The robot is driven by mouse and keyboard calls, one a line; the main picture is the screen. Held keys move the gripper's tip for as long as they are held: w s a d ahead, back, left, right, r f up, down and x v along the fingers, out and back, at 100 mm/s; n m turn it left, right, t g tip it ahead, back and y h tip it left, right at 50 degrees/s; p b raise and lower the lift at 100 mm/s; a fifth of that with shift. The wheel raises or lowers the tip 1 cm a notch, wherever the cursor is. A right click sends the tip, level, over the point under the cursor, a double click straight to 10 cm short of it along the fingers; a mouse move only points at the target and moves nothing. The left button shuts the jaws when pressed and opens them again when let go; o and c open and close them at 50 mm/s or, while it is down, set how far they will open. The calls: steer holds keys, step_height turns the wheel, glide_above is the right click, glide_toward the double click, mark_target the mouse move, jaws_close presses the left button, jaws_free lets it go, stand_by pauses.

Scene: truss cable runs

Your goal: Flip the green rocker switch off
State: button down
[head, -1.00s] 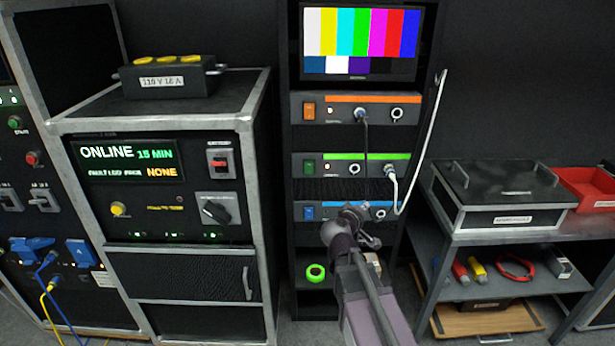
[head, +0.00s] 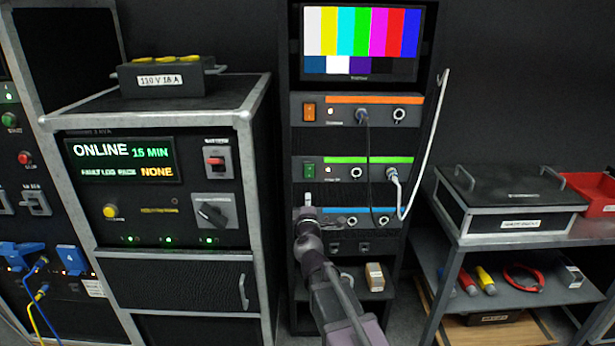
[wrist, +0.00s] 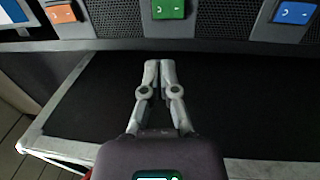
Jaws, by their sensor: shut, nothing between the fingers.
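The green rocker switch (head: 309,171) is at the left end of the middle panel (head: 345,172), the one with the green stripe. In the wrist view the green switch (wrist: 168,9) is at the top middle, beyond my fingertips with a gap between. My gripper (head: 308,198) is just below that switch in the head view and hides the blue switch there. The wrist view shows my gripper (wrist: 160,66) with its fingers together and empty, pointing toward the green switch. A small light is lit beside the switch. I cannot tell which half of the rocker is pressed in.
An orange rocker (head: 309,112) is on the panel above; the blue rocker (wrist: 296,12) shows in the wrist view. A cabinet (head: 160,200) stands close on the left.

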mark_target(307, 168)
stand_by(0.4)
steer(key=w, duration=0.4)
steer(key=w+r+p, duration=0.1)
steer(key=w, duration=0.9)
steer(key=shift+r+p, duration=0.35)
steer(key=shift+p, duration=0.05)
steer(key=shift+w+r, duration=0.1)
steer(key=shift+w, duration=0.1)
steer(key=shift+s, duration=0.2)
steer(key=s+r+p, duration=0.1)
steer(key=s+p, duration=0.1)
steer(key=s, duration=1.1)
steer(key=shift+s+r, duration=0.3)
steer(key=shift+r, duration=0.05)
